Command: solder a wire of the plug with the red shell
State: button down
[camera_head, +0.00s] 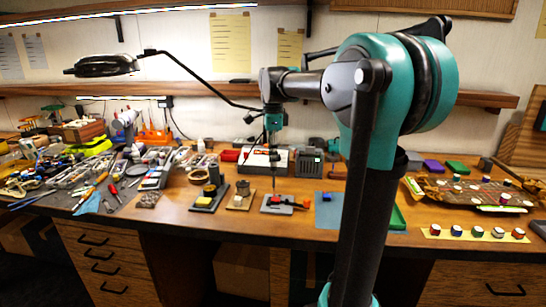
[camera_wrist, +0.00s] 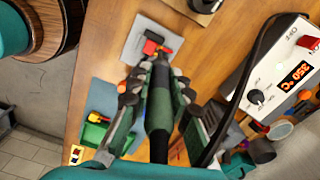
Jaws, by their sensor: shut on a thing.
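My gripper (camera_head: 272,150) is shut on a soldering iron. The iron's dark green and black handle (camera_wrist: 159,105) runs between the fingers in the wrist view, with a black cable trailing from it. In the head view the iron points down, with its thin tip (camera_head: 274,184) above a small grey plate (camera_head: 272,209). A red-shelled plug (camera_head: 285,203) lies on that plate. The red plug also shows in the wrist view (camera_wrist: 152,46), beyond the iron's front end, with small dark parts beside it. I cannot tell whether the tip touches a wire; the wires are too small to make out.
The soldering station (camera_wrist: 283,82) beside the gripper reads 350 °C. A blue mat (camera_head: 328,214) lies right of the plate, and small holders (camera_head: 240,198) stand left. Tools crowd the left bench; a board (camera_head: 470,192) and a row of small pots lie right.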

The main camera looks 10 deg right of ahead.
jog(key=shift+f, duration=1.15)
dwell(3.4)
jog(key=shift+r, duration=0.1)
dwell(0.7)
jog(key=shift+r, duration=2.95)
jog(key=shift+d+f, duration=0.1)
jog(key=shift+f, duration=0.1)
